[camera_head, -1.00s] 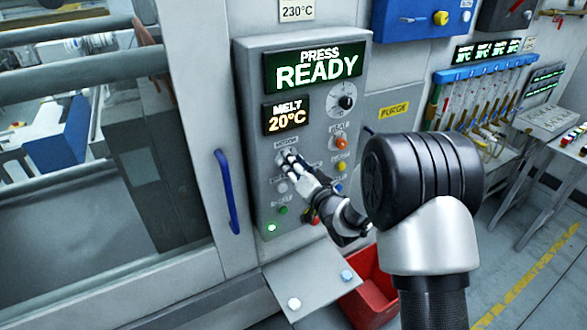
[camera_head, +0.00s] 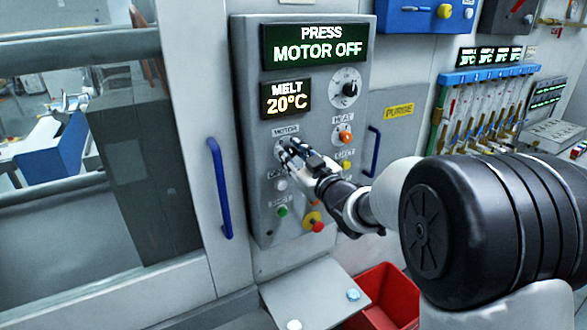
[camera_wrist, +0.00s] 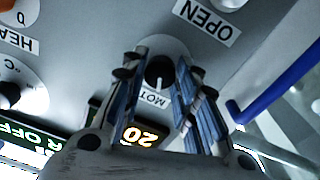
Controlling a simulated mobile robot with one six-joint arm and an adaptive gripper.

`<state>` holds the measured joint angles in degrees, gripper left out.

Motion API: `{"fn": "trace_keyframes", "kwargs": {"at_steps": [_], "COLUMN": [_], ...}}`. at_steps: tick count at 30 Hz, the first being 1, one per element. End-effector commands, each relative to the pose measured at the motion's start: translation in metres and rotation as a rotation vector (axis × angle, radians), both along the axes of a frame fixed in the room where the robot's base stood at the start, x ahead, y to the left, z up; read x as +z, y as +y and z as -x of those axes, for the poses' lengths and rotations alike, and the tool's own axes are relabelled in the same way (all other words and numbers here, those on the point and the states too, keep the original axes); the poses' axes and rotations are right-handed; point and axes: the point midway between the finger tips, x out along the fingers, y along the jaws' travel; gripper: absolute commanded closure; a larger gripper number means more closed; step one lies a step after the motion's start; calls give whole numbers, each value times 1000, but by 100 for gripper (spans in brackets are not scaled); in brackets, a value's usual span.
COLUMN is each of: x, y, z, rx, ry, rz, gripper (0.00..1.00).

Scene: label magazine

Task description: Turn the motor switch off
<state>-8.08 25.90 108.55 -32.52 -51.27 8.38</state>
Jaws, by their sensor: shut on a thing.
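The motor switch is a black knob on a round pale dial (camera_wrist: 182,46) with a "MOTOR" label (camera_head: 286,130). In the wrist view, the knob (camera_wrist: 158,72) sits between the two fingers of my gripper (camera_wrist: 161,62). In the head view, my gripper (camera_head: 289,149) reaches the grey control panel (camera_head: 245,120) from the right and covers most of the switch. My gripper is shut on the knob. The press display (camera_head: 318,45) reads "PRESS MOTOR OFF".
The heat knob (camera_head: 345,135), a yellow button (camera_head: 347,165) and a red-and-yellow stop button (camera_head: 314,222) are close by on the panel. A blue handle (camera_head: 220,188) is on the door to the left. A red bin (camera_head: 390,298) stands below.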

Motion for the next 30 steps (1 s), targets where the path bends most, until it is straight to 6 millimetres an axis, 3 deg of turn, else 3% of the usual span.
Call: {"fn": "trace_keyframes", "kwargs": {"at_steps": [12,30], "x": [-2,0], "y": [0,0], "z": [0,0], "rx": [0,0], "ry": [-116,-135], "rz": [171,200], "gripper": [96,96]}}
